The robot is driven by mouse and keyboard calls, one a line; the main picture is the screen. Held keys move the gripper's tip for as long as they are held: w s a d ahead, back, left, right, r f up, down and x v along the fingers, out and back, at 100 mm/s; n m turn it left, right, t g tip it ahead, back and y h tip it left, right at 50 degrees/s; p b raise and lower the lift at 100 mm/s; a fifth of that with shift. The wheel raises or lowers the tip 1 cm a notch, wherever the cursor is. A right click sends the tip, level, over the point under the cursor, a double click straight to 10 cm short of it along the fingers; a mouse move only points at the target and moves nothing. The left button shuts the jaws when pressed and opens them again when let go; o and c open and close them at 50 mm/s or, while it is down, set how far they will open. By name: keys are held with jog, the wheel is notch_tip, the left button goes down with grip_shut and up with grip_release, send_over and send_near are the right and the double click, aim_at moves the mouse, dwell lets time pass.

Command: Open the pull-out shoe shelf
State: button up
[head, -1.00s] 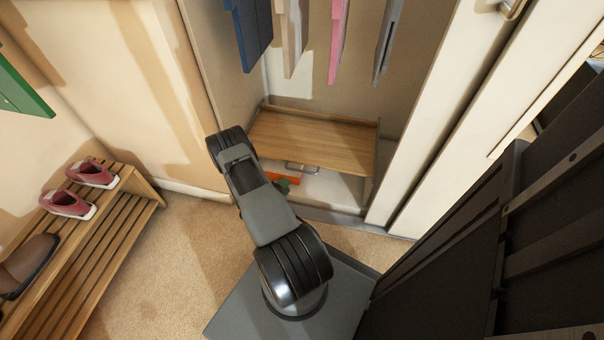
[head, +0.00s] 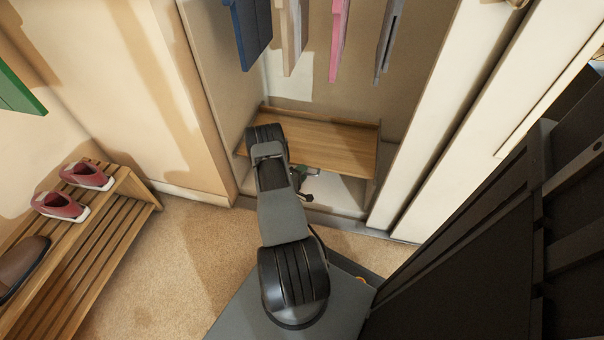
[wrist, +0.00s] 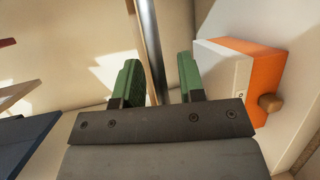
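The low wooden board (head: 335,146) in the wardrobe recess is the likely shoe shelf, but its pull-out part is not clearly shown. My gripper (head: 305,180) is at the board's front edge, partly hidden by my arm. In the wrist view my gripper (wrist: 160,83) has its two green fingers spread apart. A round metal bar (wrist: 151,40) runs between them in the picture, with no clear contact. I cannot tell whether it is the shelf's handle. My arm covers the left part of the board's front.
Several garments (head: 250,30) hang above the board. An orange and white box (wrist: 245,75) is right of my fingers in the wrist view. A slatted rack (head: 95,225) with shoes stands left. Pale door panels (head: 450,120) flank the right. Carpet (head: 195,250) is clear between rack and base.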

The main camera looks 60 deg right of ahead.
grip_shut()
dwell(0.5)
